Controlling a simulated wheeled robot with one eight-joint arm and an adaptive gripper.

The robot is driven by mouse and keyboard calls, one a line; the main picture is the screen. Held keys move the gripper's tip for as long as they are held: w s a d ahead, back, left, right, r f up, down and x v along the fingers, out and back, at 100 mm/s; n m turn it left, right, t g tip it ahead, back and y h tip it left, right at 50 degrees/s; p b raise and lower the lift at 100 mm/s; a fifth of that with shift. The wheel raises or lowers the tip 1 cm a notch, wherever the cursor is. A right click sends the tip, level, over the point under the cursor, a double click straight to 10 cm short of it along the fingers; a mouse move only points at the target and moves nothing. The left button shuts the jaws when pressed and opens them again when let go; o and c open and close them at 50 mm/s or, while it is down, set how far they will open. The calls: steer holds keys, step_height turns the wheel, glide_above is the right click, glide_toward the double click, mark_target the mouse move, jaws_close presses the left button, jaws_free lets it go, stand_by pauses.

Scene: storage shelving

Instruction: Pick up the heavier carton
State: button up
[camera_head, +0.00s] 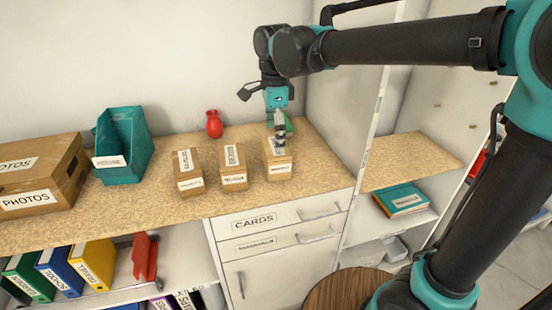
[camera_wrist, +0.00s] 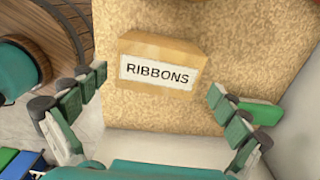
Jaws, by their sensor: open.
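Three small brown cartons with white labels stand in a row on the speckled counter: the left carton (camera_head: 187,172), the middle carton (camera_head: 232,168) and the right carton (camera_head: 278,160). Their labels are too small to read in the head view. My gripper (camera_head: 279,138) is over the right carton, pointing down. In the wrist view my open gripper (camera_wrist: 158,97) has its fingers spread either side of a carton labelled RIBBONS (camera_wrist: 160,67), with gaps on both sides. Which carton is heavier cannot be seen.
A small green block (camera_wrist: 262,111) lies beside the right finger in the wrist view. A red vase (camera_head: 214,124), a teal bin (camera_head: 121,148) and a PHOTOS box (camera_head: 40,172) stand on the counter (camera_head: 160,215). A wall is close behind; a tall shelf side panel (camera_head: 372,120) stands right.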

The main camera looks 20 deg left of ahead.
mark_target(278, 167)
steer(key=shift+d+f, duration=0.2)
steer(key=shift+f, duration=2.6)
steer(key=c, duration=1.4)
